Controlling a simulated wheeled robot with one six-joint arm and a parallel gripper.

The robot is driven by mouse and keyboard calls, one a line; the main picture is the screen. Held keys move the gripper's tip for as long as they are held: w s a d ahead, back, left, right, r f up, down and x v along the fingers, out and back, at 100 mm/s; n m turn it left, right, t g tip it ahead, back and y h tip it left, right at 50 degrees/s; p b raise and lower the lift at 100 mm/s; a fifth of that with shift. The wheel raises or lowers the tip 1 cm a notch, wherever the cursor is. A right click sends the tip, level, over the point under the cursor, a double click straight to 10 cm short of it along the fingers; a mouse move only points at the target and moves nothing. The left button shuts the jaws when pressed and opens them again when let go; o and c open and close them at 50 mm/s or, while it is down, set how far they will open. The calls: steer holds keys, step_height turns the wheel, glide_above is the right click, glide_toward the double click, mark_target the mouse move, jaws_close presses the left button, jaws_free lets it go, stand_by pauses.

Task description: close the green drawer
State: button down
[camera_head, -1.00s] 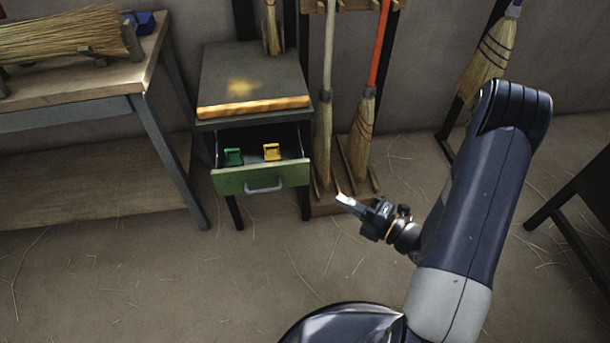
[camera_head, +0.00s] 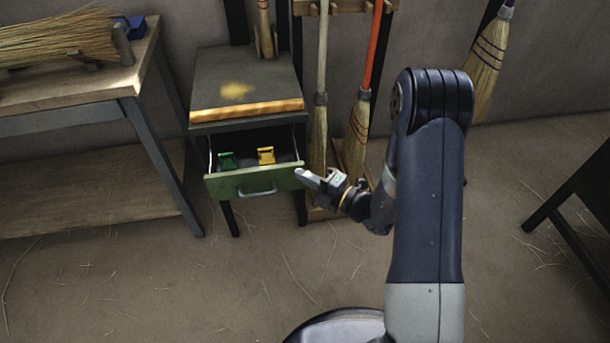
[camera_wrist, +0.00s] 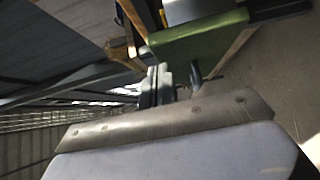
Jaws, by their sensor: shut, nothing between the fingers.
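The green drawer (camera_head: 257,182) is pulled out of the small dark cabinet (camera_head: 246,84) in the head view. Its front has a grey handle (camera_head: 258,191). A green item (camera_head: 227,160) and a yellow item (camera_head: 266,155) lie inside. My gripper (camera_head: 302,174) is shut and empty, its tip close to the right end of the drawer front; I cannot tell whether they touch. In the wrist view the green drawer front (camera_wrist: 200,42) is just beyond my gripper (camera_wrist: 158,80), tilted in the picture.
A workbench (camera_head: 75,96) with a straw bundle (camera_head: 60,38) stands at the left. Brooms (camera_head: 361,120) stand in a rack right of the cabinet, close behind my gripper. The floor (camera_head: 260,270) in front of the drawer is clear apart from straws.

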steer(key=shift+w+a, duration=0.1)
steer(key=shift+w, duration=0.3)
steer(key=w+a+p, duration=0.1)
steer(key=w+a, duration=0.2)
steer(key=w, duration=0.9)
